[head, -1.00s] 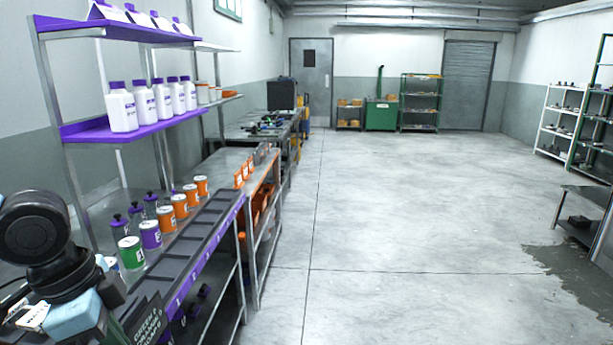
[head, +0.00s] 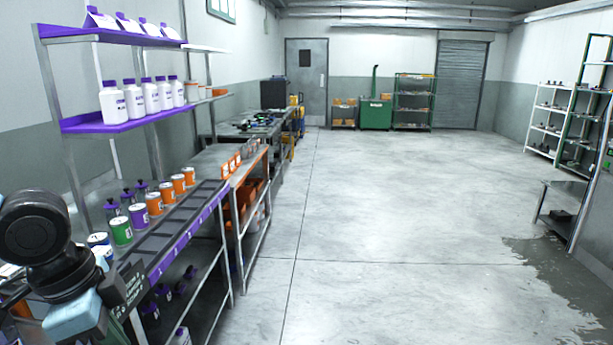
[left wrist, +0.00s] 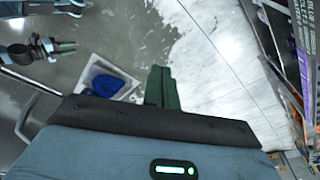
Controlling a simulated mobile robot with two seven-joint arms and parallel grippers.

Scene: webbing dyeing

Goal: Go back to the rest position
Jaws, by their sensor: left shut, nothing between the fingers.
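My left gripper (left wrist: 162,88) shows in the left wrist view with its green fingers together and nothing between them. In the head view my left arm fills the lower left corner, and its fingertips are out of frame. Another gripper, which appears to be my right one (left wrist: 62,48), shows at the upper left of the left wrist view. Its fingers look close together, but I cannot tell whether they are shut. No right arm shows in the head view.
A purple-edged bench (head: 178,243) with several cans and a shelf (head: 95,124) of white bottles stands at left. A metal table (head: 566,188) stands at right beside a dark floor patch. The middle floor is clear. A white tray (left wrist: 125,89) holds something blue.

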